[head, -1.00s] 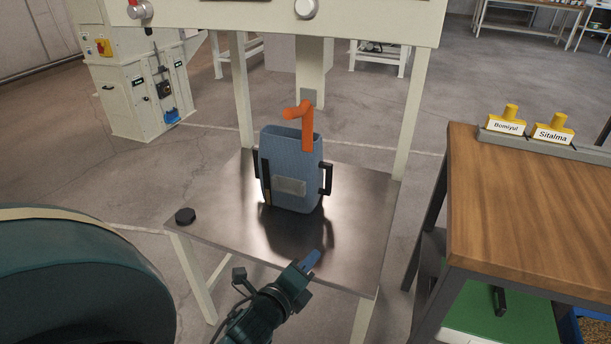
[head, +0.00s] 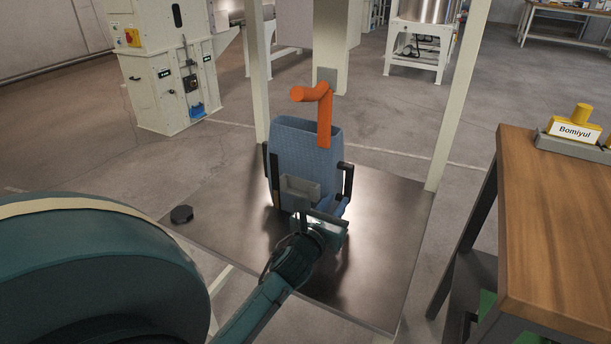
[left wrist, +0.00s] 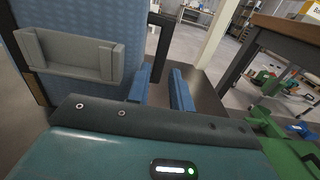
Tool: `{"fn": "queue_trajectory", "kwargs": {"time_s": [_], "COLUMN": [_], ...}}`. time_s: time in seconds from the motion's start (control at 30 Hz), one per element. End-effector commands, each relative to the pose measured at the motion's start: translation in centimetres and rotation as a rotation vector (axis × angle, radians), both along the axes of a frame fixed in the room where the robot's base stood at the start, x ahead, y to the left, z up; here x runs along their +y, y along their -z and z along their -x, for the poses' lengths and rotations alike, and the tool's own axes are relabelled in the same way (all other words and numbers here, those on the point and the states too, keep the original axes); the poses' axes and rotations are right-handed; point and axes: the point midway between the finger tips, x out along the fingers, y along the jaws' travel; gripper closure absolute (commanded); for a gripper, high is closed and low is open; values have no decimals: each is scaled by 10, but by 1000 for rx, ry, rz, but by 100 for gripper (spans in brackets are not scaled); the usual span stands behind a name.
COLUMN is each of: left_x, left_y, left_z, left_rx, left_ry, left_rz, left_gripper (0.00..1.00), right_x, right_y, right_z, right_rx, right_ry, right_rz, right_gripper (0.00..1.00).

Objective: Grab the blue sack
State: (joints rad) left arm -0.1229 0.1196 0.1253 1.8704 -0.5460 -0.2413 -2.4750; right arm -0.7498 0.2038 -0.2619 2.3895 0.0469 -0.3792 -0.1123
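The blue sack (head: 300,150) stands upright and open-topped on a dark metal platform (head: 390,235). It has a black handle on each side and a grey holder on its front. My left gripper (head: 335,213) is low in front of the sack, near its right-hand handle (head: 347,182); the arm partly hides the sack's lower front. In the left wrist view the two blue fingers (left wrist: 158,88) are apart with nothing gripped. The black handle (left wrist: 158,45) shows just beyond the gap between them, and the sack (left wrist: 75,20) fills the left. My right gripper is not in view.
An orange bent handle (head: 324,110) rises at the sack's top rear. Pale posts stand behind and to the right of the platform. A wooden table (head: 560,220) stands at right. A black knob (head: 181,214) sits at the platform's left edge.

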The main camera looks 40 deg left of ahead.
Motion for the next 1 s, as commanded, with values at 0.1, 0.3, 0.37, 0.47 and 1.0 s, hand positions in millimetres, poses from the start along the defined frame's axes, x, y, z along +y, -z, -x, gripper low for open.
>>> {"fn": "queue_trajectory", "kwargs": {"time_s": [0.1,0.3,0.37,0.47,1.0], "left_x": [2,8,9,11,11], "left_y": [1,2,2,1,1], "left_z": [-9,-39,-45,-52,-52], "left_rx": [0,-1,0,1,1], "left_ry": [0,-1,0,0,0], "left_rz": [-1,0,1,0,0], "left_gripper": [78,78,78,78,100], "right_x": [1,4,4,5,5], "right_y": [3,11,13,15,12], "right_z": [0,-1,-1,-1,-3], "right_rx": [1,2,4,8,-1], "right_ry": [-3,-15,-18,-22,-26], "right_rz": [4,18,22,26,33], "right_gripper": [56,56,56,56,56]}}
